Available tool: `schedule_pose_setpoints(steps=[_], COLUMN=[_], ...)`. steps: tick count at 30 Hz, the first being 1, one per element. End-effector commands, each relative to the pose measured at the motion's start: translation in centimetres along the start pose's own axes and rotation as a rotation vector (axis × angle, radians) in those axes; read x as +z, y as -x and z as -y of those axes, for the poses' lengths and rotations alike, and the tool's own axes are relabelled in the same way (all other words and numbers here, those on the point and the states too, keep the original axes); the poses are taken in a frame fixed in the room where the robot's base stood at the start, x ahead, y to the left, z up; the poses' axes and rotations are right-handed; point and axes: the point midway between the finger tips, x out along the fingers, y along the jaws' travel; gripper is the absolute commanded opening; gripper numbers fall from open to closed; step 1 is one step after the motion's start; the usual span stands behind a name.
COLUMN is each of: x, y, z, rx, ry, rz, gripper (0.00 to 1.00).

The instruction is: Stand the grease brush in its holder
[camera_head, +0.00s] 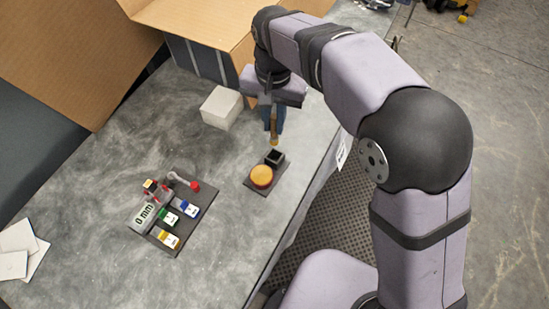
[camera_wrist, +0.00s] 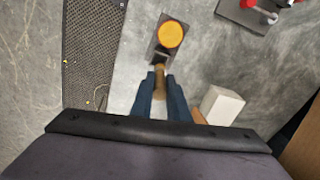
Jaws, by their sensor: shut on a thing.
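My gripper (camera_head: 273,122) is shut on the grease brush (camera_head: 274,138), a thin tan-brown stick that hangs down, roughly upright, between the blue fingers. The brush (camera_wrist: 160,77) also shows in the wrist view, between my fingertips (camera_wrist: 160,88). The holder is a small black open square cup (camera_head: 274,157) on a dark base plate, beside a round orange-yellow tin (camera_head: 261,176). In the head view the brush's lower end is just above the cup. In the wrist view the brush partly covers the cup (camera_wrist: 161,57); I cannot tell the exact gap.
A white block (camera_head: 221,107) stands left of my gripper. A dark tray (camera_head: 205,196) with coloured pieces and a "0 mm" block lies further left. An open cardboard box (camera_head: 190,22) is at the back. White cards (camera_head: 20,250) lie at the left edge. The table's right edge is close to the holder.

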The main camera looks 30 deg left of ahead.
Motion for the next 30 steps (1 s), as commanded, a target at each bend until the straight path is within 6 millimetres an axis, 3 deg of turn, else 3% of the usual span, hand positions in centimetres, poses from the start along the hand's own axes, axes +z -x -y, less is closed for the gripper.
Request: schedule_pose_setpoints(steps=[12, 22, 30], x=[0.1, 0.0, 0.1], y=[-5.2, -6.6, -9.4], z=[-0.1, -0.1, -0.1], rx=[0.003, 0.002, 0.002], ry=[0.000, 0.000, 0.000], rz=[0.003, 0.002, 0.002], gripper=[0.00, 0.00, 0.00])
